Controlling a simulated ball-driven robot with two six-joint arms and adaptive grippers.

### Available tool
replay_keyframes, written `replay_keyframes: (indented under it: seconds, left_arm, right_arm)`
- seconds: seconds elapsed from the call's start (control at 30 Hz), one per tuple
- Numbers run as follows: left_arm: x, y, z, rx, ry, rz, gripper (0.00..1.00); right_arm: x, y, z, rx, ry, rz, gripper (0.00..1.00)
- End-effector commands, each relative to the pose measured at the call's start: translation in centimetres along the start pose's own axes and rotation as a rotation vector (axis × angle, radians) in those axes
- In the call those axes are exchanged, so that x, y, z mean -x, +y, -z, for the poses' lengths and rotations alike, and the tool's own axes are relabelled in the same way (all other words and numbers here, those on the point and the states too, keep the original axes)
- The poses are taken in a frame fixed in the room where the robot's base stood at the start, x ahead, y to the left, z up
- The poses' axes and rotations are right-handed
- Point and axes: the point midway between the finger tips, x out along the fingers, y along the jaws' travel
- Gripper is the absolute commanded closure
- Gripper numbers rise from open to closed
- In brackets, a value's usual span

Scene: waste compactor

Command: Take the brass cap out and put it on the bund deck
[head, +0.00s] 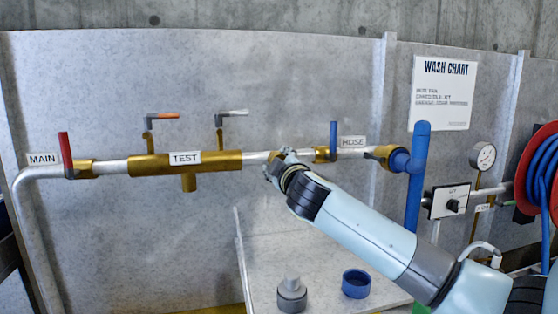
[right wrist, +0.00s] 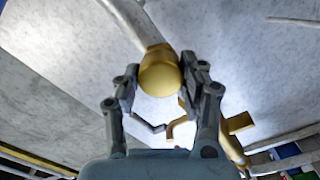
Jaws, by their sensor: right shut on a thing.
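The brass cap (right wrist: 160,76) shows in the right wrist view as a rounded brass piece between my fingers, in line with a pale pipe (right wrist: 125,16). I cannot tell whether it still touches the pipe. My right gripper (right wrist: 164,84) is shut on it. In the head view my right gripper (head: 276,166) is at the pipe between the TEST block (head: 215,169) and the blue HOSE valve (head: 333,138), and it hides most of the cap. A pale grey deck (head: 328,256), likely the bund deck, lies below. My left gripper is not in view.
On the deck stand a grey stepped plug (head: 291,294) and a blue ring-shaped cup (head: 356,283), with bare deck behind them.

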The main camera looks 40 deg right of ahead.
Motion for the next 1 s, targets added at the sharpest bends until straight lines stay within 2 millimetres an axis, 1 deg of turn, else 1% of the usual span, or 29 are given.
replay_keyframes:
  seconds: [0.03,0.3,0.43,0.77,0.87,1.0]
  left_arm:
    - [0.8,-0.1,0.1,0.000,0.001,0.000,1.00]
    - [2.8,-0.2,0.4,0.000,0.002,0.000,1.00]
    - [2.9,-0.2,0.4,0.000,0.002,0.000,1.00]
    - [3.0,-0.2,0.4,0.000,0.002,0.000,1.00]
    - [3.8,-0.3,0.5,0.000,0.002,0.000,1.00]
    - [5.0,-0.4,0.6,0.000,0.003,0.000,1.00]
  right_arm:
    - [0.0,0.2,0.2,0.044,0.000,0.003,1.00]
    - [0.1,0.1,0.2,0.306,0.000,0.003,1.00]
    - [0.1,0.0,0.1,0.361,0.001,0.001,1.00]
    - [0.1,0.0,0.1,0.378,0.001,0.001,1.00]
    - [0.1,0.1,0.2,0.449,0.001,0.003,1.00]
    - [0.1,0.1,0.2,0.602,0.000,0.004,1.00]
